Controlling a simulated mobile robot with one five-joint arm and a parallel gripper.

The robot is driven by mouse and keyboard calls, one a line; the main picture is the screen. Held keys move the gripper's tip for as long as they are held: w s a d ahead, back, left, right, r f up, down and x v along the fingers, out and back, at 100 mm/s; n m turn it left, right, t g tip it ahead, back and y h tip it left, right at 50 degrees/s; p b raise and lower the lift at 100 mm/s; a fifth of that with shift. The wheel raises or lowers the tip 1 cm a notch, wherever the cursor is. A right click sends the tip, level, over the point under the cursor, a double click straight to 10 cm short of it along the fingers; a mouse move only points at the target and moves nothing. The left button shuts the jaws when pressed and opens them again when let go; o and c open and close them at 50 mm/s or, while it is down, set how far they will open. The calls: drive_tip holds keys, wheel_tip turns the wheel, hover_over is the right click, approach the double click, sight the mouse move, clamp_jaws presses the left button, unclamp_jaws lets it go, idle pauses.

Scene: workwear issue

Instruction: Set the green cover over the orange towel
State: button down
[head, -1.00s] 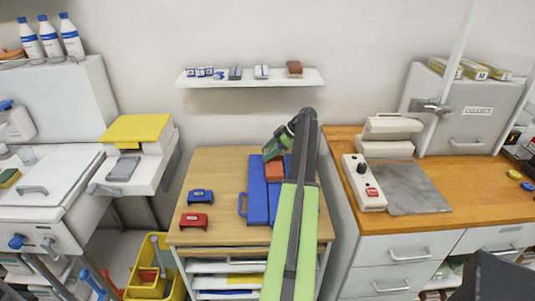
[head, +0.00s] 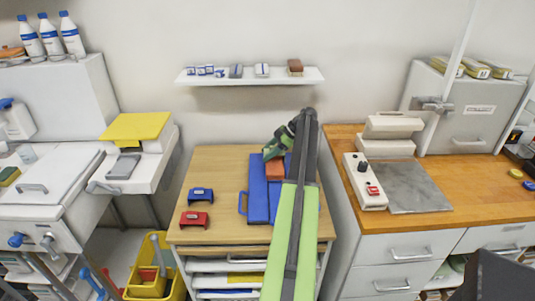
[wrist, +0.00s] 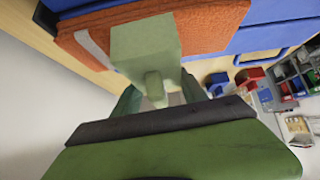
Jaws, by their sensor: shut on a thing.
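The green cover (wrist: 146,48) is a small pale green block with a knob, seen in the wrist view. My gripper (wrist: 158,92) is shut on the cover at its knob. The orange towel (wrist: 215,28) lies behind the cover in that view, partly hidden by it, with a pale stripe near one end. In the head view the orange towel (head: 274,170) lies over blue things on the wooden table, and my gripper (head: 273,147) is at its far end. I cannot tell whether the cover touches the towel.
A blue case (head: 257,190) with a handle lies under and beside the towel. A blue holder (head: 201,195) and a red holder (head: 194,220) stand on the table's left. A wall shelf (head: 250,79) with small items hangs behind. Bare table top (head: 215,165) shows at the back left.

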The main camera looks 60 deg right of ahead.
drive_tip(key=shift+f, duration=0.2)
drive_tip(key=shift+f+b, duration=0.7)
drive_tip(key=shift+b, duration=0.15)
drive_tip(key=shift+f, duration=0.15)
drive_tip(key=shift+s+f+b, duration=0.15)
drive_tip(key=shift+f+b, duration=0.2)
drive_tip(key=shift+b, duration=0.25)
